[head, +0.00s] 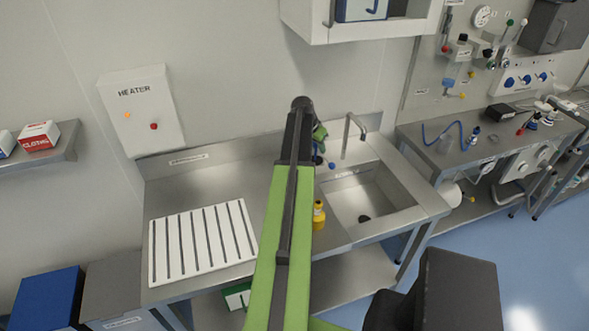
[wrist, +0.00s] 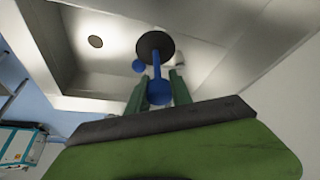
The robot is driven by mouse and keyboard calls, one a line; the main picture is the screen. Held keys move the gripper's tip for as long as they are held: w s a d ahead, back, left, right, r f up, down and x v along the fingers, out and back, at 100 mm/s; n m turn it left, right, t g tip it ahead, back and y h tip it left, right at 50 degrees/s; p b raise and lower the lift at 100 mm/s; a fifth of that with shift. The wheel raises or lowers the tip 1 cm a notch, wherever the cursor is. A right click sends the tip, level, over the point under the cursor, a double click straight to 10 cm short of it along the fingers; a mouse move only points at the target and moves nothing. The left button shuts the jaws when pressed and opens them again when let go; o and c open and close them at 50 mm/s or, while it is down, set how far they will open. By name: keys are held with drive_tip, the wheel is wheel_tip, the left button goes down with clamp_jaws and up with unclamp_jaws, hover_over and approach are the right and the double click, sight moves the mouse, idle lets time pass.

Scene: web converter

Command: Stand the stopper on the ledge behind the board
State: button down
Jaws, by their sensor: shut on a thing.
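My gripper (wrist: 160,85) has green fingers closed on the blue stem of the stopper (wrist: 154,43), which ends in a dark round disc. The disc points away from my gripper, with the steel sink behind it in the wrist view. In the head view my gripper (head: 320,133) is mostly hidden behind my arm, by the sink's back left corner. The white slotted board (head: 156,252) lies on the left of the steel counter. The bare steel ledge (head: 195,174) runs behind it, along the wall.
The sink basin (head: 350,190) and its tap (head: 346,135) are right of my arm. A yellow bottle (head: 319,217) stands on the counter left of the basin. A heater box (head: 140,110) hangs on the wall above the ledge.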

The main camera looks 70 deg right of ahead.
drive_tip(key=shift+m, duration=0.3)
drive_tip(key=w+d+f+b, duration=0.1)
drive_tip(key=w+f+b, duration=0.2)
drive_tip(key=w+d+f+b, duration=0.1)
drive_tip(key=w+f+b, duration=0.2)
drive_tip(key=f+b, duration=0.1)
drive_tip(key=w+d+f+b, duration=0.1)
drive_tip(key=w+f+b, duration=0.2)
drive_tip(key=w+b, duration=0.1)
drive_tip(key=shift+w+f, duration=0.1)
drive_tip(key=shift+f, duration=0.3)
drive_tip(key=shift+r, duration=0.2)
drive_tip(key=shift+f, duration=0.1)
drive_tip(key=c, duration=1.1)
unclamp_jaws()
drive_tip(key=shift+c, duration=0.2)
